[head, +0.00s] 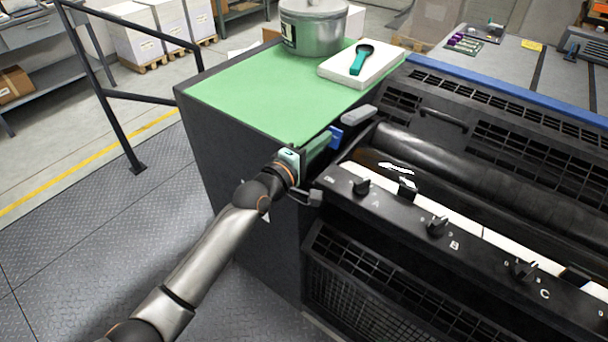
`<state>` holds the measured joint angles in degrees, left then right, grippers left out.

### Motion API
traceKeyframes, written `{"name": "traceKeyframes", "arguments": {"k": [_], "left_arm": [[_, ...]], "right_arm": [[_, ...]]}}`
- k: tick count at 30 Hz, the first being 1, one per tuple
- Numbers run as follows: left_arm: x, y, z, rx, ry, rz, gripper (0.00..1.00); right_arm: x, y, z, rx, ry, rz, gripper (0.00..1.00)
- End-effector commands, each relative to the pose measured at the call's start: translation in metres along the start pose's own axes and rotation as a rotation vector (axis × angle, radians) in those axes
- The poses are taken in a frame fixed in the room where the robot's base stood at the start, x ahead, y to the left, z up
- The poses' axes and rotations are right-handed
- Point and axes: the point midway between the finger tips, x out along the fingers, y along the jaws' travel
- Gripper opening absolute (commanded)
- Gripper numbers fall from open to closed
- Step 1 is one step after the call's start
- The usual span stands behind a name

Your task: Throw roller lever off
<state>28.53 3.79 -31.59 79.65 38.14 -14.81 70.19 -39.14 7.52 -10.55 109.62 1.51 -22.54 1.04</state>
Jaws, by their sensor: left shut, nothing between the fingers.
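A lever with a rounded grey grip (358,116) stands at the left end of the black press, beside the green-topped cabinet; I take it for the roller lever. Its lower part is hidden. My left gripper (334,138) is shut and empty, just left of and below the grey grip. Its tip looks blue and is close to the lever; I cannot tell whether they touch. The black roller (440,170) lies across the press to the right. My right gripper is not in view.
A front bar (400,205) carries black knobs marked A, B and C. The green top (260,98) holds a metal pot (313,30) and a white stack (345,68) with a teal-handled tool (361,60). A black railing (120,130) stands left; the floor is clear.

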Motion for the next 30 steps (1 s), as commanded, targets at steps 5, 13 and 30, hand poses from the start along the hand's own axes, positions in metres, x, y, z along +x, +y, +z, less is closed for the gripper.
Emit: {"name": "traceKeyframes", "arguments": {"k": [5,13,30], "left_arm": [[0.016,-0.001,-0.003,0.000,0.000,0.003,0.00],[0.026,0.000,-0.003,0.000,0.000,0.005,0.00],[0.028,0.004,-0.003,0.001,0.002,0.012,0.00]], "right_arm": [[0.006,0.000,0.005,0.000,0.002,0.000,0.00],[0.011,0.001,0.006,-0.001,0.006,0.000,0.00],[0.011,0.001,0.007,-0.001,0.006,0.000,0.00]]}}
